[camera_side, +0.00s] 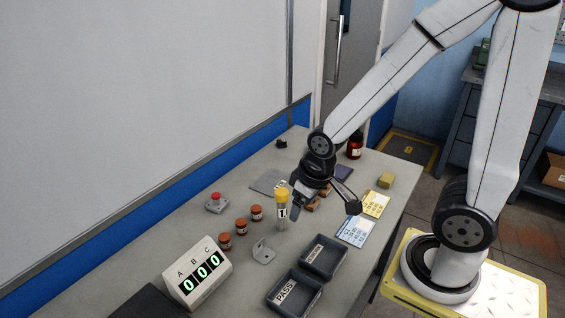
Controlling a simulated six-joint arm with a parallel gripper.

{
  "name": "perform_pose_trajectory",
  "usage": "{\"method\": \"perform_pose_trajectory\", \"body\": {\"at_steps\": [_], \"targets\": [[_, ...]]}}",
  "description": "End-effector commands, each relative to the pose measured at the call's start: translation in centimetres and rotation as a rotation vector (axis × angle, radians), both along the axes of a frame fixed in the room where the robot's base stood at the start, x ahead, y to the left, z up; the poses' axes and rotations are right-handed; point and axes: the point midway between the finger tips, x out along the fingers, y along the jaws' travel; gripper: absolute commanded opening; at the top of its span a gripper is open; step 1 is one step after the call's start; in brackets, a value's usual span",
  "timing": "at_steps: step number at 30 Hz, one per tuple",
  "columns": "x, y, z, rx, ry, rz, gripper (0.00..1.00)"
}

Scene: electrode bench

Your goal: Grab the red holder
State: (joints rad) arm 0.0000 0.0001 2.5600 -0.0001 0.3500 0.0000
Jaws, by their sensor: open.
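My gripper (297,208) is dark and points down over the middle of the bench. It is open, with nothing seen between its fingers; the fingertips are small and partly dark against the bench. No plainly red holder stands out. Small reddish-brown pieces (314,203) lie just right of and behind my gripper, partly hidden by it. A clear cylinder with a yellow cap (282,196) and a label stands upright close to the gripper's left. I cannot tell whether they touch.
Several orange-brown jars (241,225) and a red button box (214,203) stand left. A red bottle (355,146) stands behind. Cards (356,231) lie right.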

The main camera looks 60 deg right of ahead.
Motion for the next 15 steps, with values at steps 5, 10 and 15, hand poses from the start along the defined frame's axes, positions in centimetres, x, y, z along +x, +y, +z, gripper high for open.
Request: {"method": "perform_pose_trajectory", "body": {"at_steps": [5,10,15], "targets": [[0.0,0.0,0.1,0.000,-0.001,0.000,0.78],[0.1,0.0,0.9,0.000,-0.004,0.000,0.78],[0.1,0.0,2.4,0.000,-0.006,0.000,0.78]]}}
